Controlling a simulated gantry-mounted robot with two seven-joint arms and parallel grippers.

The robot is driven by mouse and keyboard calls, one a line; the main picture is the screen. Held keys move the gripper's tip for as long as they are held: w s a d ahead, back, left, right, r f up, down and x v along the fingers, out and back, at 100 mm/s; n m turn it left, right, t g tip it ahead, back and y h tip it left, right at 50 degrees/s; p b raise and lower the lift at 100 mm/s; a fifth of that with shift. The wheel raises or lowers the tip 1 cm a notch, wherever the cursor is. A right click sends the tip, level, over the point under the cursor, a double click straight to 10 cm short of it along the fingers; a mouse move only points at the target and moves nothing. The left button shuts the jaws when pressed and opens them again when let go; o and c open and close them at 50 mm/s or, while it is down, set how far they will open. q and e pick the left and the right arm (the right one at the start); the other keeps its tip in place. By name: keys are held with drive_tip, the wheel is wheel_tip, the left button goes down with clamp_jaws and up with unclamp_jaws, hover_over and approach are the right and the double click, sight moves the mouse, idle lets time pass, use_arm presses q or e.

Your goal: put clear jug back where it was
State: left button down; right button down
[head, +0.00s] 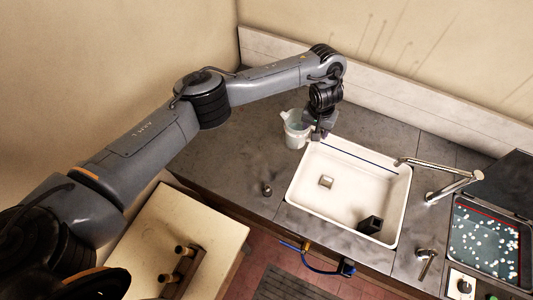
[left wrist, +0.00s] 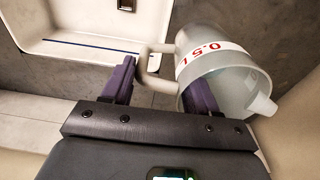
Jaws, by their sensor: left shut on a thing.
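The clear jug (head: 294,132) is at the left rim of the white sink in the head view, on or just above the grey counter; I cannot tell which. It also shows in the left wrist view (left wrist: 222,85), tilted in the picture, with a red "0.5 L" mark and its spout at lower right. My left gripper (head: 319,133) is at the jug's right side. In the left wrist view its purple fingers (left wrist: 160,75) are shut on the jug's handle (left wrist: 148,68). My right gripper is not in view.
The white sink (head: 325,200) holds a dark block (head: 370,225). A chrome tap (head: 440,178) stands at its right. Further right is a tank with white pellets (head: 485,240). A small metal knob (head: 267,189) sits on the counter left of the sink. A pale bench (head: 195,225) is at lower left.

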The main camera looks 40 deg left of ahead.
use_arm(q)
drive_tip(key=shift+s+d+f, duration=0.1)
drive_tip(key=shift+s+f, duration=0.05)
drive_tip(key=shift+f, duration=0.15)
drive_tip(key=s+a+f, duration=0.6)
drive_tip(key=a+f, duration=0.3)
drive_tip(key=f, duration=0.1)
drive_tip(key=shift+s+f+b, duration=0.25)
drive_tip(key=shift+f+b, duration=0.05)
drive_tip(key=shift+c, duration=1.5)
unclamp_jaws()
drive_tip(key=shift+f, duration=0.15)
